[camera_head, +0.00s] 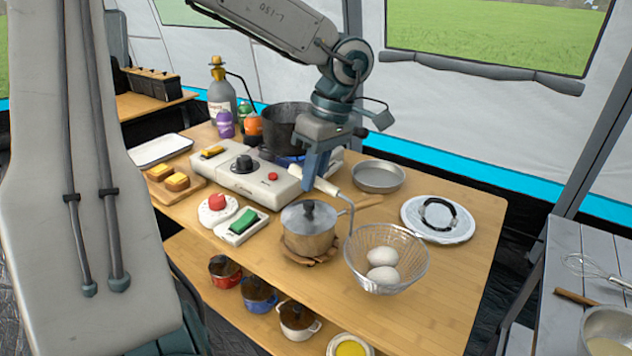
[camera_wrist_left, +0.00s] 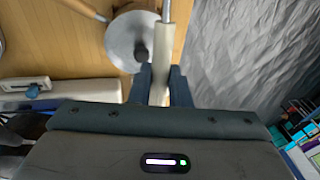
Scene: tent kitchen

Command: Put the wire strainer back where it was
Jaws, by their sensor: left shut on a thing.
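The wire strainer (camera_head: 358,262) is a round mesh basket with two pale eggs (camera_head: 382,265) in it. It is above the right front part of the wooden table; I cannot tell whether its bottom touches. Its bent metal rod leads up to a pale handle (camera_head: 328,187). My left gripper (camera_head: 315,180) points down and is shut on this handle, behind and above the small lidded pot (camera_head: 308,240). In the left wrist view the handle (camera_wrist_left: 160,90) stands between the fingers (camera_wrist_left: 160,88). My right gripper is not in view.
A white stove (camera_head: 225,170) with a dark pot (camera_head: 285,125) stands behind. A shallow pan (camera_head: 378,178) and a lid (camera_head: 437,228) lie to the right. Bare table (camera_head: 440,290) shows right of the strainer. Small pots (camera_head: 258,293) stand on the shelf below.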

